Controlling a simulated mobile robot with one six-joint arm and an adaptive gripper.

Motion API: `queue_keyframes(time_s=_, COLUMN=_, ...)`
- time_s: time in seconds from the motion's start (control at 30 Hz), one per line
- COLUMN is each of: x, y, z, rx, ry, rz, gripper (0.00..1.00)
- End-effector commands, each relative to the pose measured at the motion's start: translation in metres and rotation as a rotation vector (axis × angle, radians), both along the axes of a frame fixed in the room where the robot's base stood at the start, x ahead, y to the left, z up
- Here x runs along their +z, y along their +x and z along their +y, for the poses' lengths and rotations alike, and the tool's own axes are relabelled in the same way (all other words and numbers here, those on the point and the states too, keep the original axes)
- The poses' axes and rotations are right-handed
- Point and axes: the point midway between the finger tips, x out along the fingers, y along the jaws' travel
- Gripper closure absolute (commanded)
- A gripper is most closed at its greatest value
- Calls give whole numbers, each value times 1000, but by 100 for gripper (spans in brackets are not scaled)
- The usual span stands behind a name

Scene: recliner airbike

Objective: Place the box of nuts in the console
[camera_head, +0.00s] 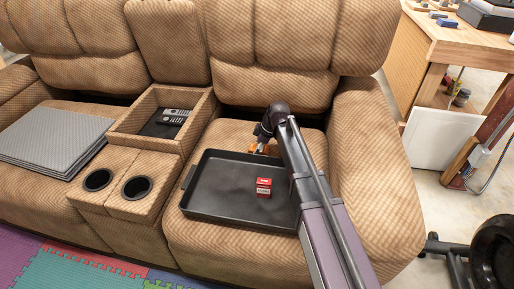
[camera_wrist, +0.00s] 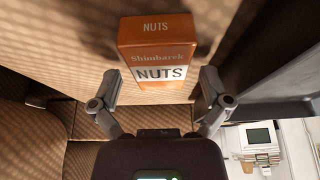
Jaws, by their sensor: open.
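The orange box of nuts (camera_wrist: 158,55), marked "Shimbarek NUTS", stands just ahead of my gripper (camera_wrist: 160,88) in the wrist view. The open fingers are spread to the left and right of its near end, and neither visibly grips it. In the head view a small orange part of the box (camera_head: 254,148) shows on the right seat, behind the tray and mostly hidden by my gripper (camera_head: 263,140). The console (camera_head: 145,143) is the open compartment between the two seats, left of my gripper. Its dark floor holds remotes (camera_head: 174,117).
A black tray (camera_head: 215,205) with a small red box (camera_head: 263,187) lies on the right seat, in front of the nuts. Cup holders (camera_head: 136,187) sit before the console. Grey folded sheets (camera_head: 50,140) cover the left seat. A backrest (camera_head: 275,50) rises behind.

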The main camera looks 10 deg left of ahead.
Motion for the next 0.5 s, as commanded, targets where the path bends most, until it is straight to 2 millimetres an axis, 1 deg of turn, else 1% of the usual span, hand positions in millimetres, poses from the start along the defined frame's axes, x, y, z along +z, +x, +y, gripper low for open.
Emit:
queue_keyframes(time_s=0.27, x=17, y=0, z=-6, rx=-1, ry=0, rz=0, gripper=3)
queue_keyframes(time_s=0.5, x=37, y=0, z=-13, rx=-1, ry=0, rz=0, gripper=3)
